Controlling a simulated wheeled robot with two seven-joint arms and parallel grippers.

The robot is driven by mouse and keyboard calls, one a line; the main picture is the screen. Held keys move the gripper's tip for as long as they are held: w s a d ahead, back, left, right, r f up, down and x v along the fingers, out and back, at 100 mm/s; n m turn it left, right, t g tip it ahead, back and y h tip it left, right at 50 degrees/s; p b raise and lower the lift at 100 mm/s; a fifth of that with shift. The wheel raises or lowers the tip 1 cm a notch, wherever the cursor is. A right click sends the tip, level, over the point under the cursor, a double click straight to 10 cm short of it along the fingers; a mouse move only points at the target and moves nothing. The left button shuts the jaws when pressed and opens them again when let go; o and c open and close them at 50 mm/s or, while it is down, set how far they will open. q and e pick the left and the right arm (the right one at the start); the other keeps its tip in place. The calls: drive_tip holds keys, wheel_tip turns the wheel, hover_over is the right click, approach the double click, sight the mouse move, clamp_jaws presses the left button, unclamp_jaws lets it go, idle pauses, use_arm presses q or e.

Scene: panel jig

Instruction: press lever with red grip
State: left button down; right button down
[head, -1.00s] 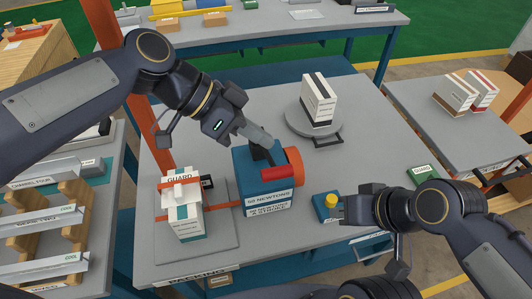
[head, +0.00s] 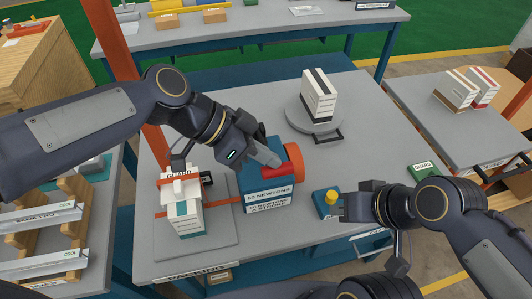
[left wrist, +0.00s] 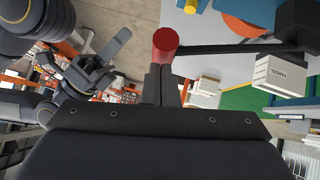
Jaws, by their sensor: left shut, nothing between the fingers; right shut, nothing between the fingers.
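The lever's red grip (head: 276,170) lies across the front top of a blue press box (head: 258,186) with a white label mentioning newtons. My left gripper (head: 277,162) is shut and empty, its tip at the red grip in the head view and hiding much of the lever. In the left wrist view the round end of the red grip (left wrist: 165,41) shows just beyond the shut fingers (left wrist: 159,75), with a black lever arm (left wrist: 240,46) running right. I cannot tell whether the fingertips touch it. My right gripper (head: 343,203) is shut and empty, beside a yellow button.
The yellow button (head: 331,197) sits on a small blue box right of the press. Another carton (head: 318,96) stands on a round turntable (head: 305,122) behind. The grey tabletop between is clear.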

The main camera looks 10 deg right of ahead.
use_arm(q)
drive_tip(key=s+f+m+t+b, duration=0.2)
drive_tip(key=f+b, duration=0.8)
drive_tip(key=b, duration=0.5)
drive_tip(key=shift+s+f+t, duration=0.35)
drive_tip(key=shift+s+t, duration=0.4)
drive_tip(key=shift+t, duration=0.15)
drive_tip(key=shift+f, duration=0.1)
drive_tip(key=s+a+r+p, duration=0.3)
drive_tip(key=a+r, duration=0.4)
drive_tip(key=r, duration=0.4)
drive_tip(key=shift+r, duration=0.35)
idle(0.6)
